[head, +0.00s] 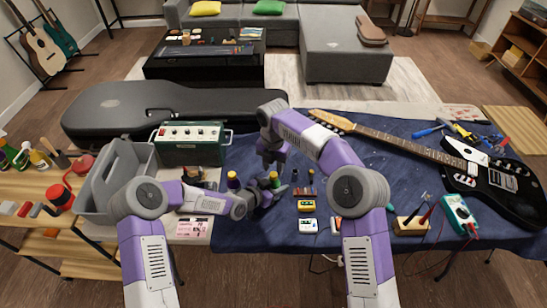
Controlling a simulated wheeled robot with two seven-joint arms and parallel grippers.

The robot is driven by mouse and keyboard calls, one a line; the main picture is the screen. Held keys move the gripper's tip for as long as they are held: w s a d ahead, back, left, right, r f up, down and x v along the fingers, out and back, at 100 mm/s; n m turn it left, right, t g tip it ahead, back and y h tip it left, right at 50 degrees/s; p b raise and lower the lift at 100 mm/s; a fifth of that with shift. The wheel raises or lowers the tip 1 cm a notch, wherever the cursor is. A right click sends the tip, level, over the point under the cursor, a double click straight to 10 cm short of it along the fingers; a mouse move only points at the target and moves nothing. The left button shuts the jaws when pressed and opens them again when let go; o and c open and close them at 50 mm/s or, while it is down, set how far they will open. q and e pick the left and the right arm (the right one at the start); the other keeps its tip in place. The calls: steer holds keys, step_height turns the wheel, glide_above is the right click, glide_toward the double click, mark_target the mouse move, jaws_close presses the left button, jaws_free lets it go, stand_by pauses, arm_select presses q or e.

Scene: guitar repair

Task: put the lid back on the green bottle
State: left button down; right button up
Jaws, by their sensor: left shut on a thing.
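A small green bottle (277,184) with a yellow top (273,175) stands near the middle of the blue cloth, mostly hidden by my grippers. My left gripper (268,191) reaches in from the left, low over the cloth, and is shut around the bottle. My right gripper (269,162) points down just above the yellow top. Its fingers are small and dark here, so I cannot tell whether they are open or shut, or whether the yellow top is seated on the bottle.
A green amplifier (190,145), grey caddy (100,192) and guitar case (150,108) lie left and behind. A black guitar (490,185) lies right. Small boxes (307,206) sit in front.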

mark_target(274, 174)
steer(key=shift+f, duration=1.55)
jaws_close()
steer(key=m, duration=0.6)
steer(key=shift+o, duration=1.4)
jaws_free()
